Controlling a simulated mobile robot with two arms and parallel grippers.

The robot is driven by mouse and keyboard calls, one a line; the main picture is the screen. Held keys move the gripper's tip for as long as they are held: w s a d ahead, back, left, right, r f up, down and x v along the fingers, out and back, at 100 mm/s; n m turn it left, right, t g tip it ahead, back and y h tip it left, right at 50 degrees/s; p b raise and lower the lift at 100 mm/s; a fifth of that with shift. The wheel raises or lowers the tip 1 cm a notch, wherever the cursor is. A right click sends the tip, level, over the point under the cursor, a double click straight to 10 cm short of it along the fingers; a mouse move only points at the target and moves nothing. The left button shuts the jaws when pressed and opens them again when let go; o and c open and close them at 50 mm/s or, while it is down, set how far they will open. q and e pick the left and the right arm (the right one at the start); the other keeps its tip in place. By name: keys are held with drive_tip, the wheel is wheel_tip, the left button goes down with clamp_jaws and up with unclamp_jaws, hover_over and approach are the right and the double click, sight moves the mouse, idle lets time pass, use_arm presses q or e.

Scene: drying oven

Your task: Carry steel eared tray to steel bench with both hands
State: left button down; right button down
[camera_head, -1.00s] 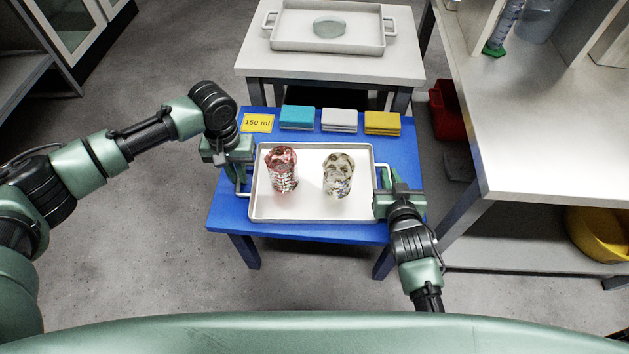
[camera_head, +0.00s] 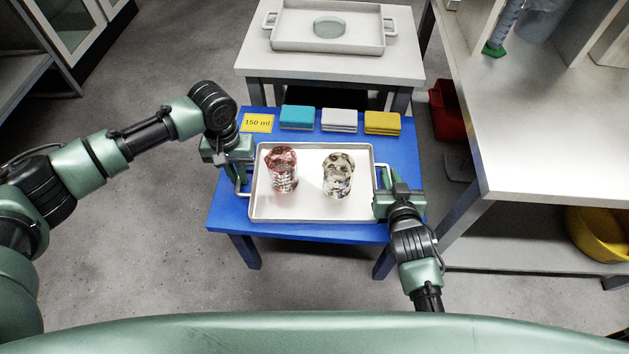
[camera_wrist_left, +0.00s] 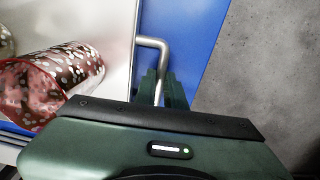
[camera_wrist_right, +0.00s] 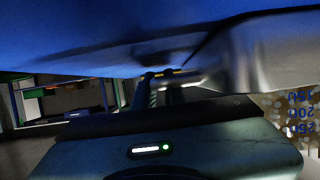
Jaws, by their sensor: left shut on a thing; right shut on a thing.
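The steel eared tray (camera_head: 310,211) lies level at the blue table; I cannot tell whether it touches the top. A beaker with red contents (camera_head: 282,172) and a beaker with pale speckled contents (camera_head: 338,176) stand upright on it. My left gripper (camera_head: 240,163) is shut on the tray's left ear, a bent metal bar (camera_wrist_left: 152,42) in the left wrist view. My right gripper (camera_head: 382,192) is shut on the right ear, mostly hidden by the gripper. The right wrist view is dark, with the tray close above. A pale steel-like bench (camera_head: 530,130) stands on the right.
The blue table (camera_head: 228,205) also holds a "150 ml" card (camera_head: 257,123) and teal (camera_head: 297,117), white (camera_head: 339,120) and yellow (camera_head: 382,123) blocks. Behind it, a pale table (camera_head: 330,68) bears another eared tray (camera_head: 290,42) with a round dish (camera_head: 330,26). Floor is clear at front left.

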use_arm(q)
drive_tip(key=shift+r, duration=0.1)
use_arm(e)
drive_tip(key=shift+r, duration=0.1)
